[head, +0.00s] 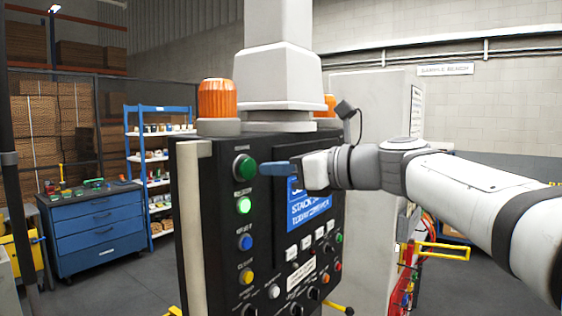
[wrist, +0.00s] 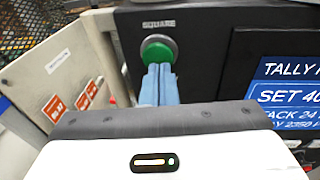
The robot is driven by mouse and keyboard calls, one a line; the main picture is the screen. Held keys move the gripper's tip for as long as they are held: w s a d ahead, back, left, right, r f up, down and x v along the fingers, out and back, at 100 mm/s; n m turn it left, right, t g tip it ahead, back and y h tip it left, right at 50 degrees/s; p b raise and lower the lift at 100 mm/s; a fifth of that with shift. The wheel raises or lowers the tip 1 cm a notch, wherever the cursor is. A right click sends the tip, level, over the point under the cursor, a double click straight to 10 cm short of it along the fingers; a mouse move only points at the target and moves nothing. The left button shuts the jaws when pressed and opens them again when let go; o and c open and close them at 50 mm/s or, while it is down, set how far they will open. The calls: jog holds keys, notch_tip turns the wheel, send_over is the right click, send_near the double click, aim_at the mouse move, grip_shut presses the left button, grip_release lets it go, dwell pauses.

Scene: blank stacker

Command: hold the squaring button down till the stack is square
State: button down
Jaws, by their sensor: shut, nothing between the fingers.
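The green squaring button (head: 244,167) sits in a grey ring at the top left of the black control panel (head: 217,180). In the wrist view the button (wrist: 157,50) has a label above it reading SQUARE. My gripper (head: 262,163) is shut and empty, its blue fingers side by side and pointing at the button. In the wrist view the fingertips (wrist: 159,69) cover the button's lower part. I cannot tell whether they touch it or whether it is pressed in. The stack is not in view.
Below are a lit green button (head: 243,205), a blue button (head: 245,242) and a yellow button (head: 246,277). A blue screen (head: 309,207) is right of the button column, behind my gripper. An orange beacon (head: 217,98) stands above the panel. Open floor lies left.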

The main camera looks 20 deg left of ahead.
aim_at(252, 169)
jog(key=shift+x, duration=1.05)
jog(key=shift+a+r+p, duration=0.15)
jog(key=shift+a+p, duration=0.4)
jog(key=shift+p, duration=0.1)
jog(key=shift+w, duration=0.1)
dwell(4.2)
jog(key=shift+d, duration=0.4)
jog(key=b+v, duration=0.2)
jog(key=v, duration=1.1)
jog(key=shift+d, duration=0.15)
